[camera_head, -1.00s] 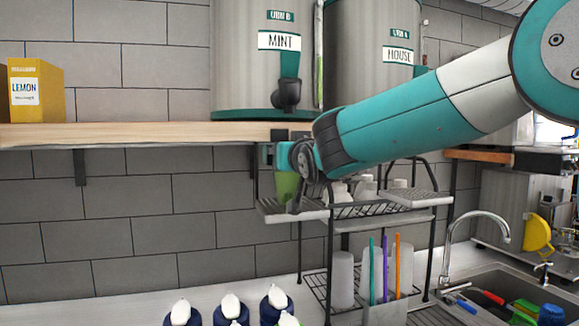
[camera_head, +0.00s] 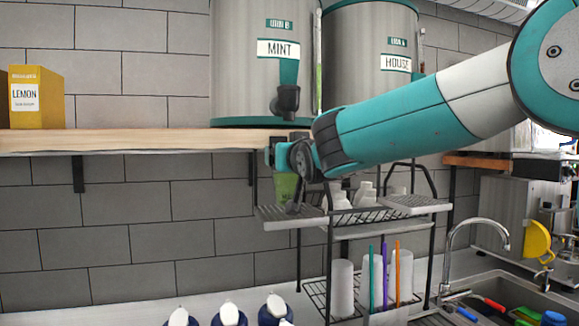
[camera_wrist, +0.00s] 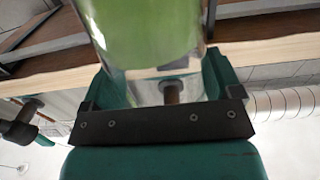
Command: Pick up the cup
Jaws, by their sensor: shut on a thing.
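The cup (camera_head: 286,187) is green and stands upright at the left end of the rack's upper level, just under the wooden shelf. My gripper (camera_head: 290,195) is at the cup, and its near parts hide some of the cup's right side. In the wrist view the cup (camera_wrist: 150,35) is see-through green and sits between the fingers of my gripper (camera_wrist: 158,88), which is shut on it. I cannot tell whether the cup's base touches the rack tray below.
A black wire rack (camera_head: 375,215) holds white bottles above and pale cups and coloured straws below. The wooden shelf (camera_head: 130,140) carries a LEMON box (camera_head: 37,97) and the MINT urn (camera_head: 268,75). Dark bottles with white caps (camera_head: 229,315) line the counter. A sink is at right.

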